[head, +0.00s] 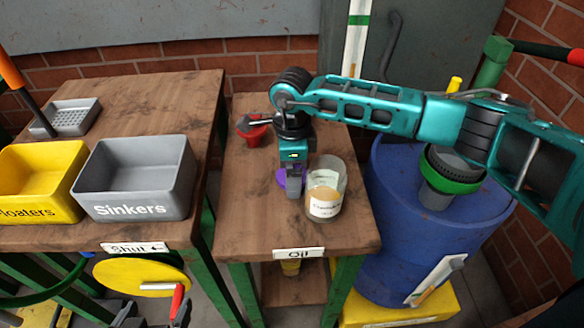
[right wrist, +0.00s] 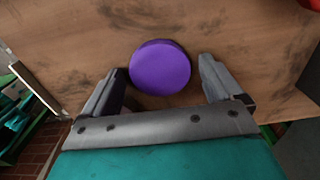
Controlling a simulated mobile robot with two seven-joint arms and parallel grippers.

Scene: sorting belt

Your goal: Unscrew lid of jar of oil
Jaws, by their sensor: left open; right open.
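A glass jar (head: 325,190) with a white label and pale yellowish contents stands upright near the front of the small table marked Oil. Its top shows no lid. A purple round lid (head: 281,178) is just left of the jar, mostly hidden by my right gripper (head: 292,192). In the right wrist view the lid (right wrist: 160,66) appears flat on the wood, between and ahead of the open fingers of my right gripper (right wrist: 160,85), apart from both. My left gripper (head: 157,303) is open and partly in view at the lower left, near a red handle (head: 177,301).
On the left table are a grey Sinkers bin (head: 145,209), a yellow Floaters bin (head: 42,208) and a grey tray (head: 73,114). A blue barrel (head: 395,255) stands close on the right.

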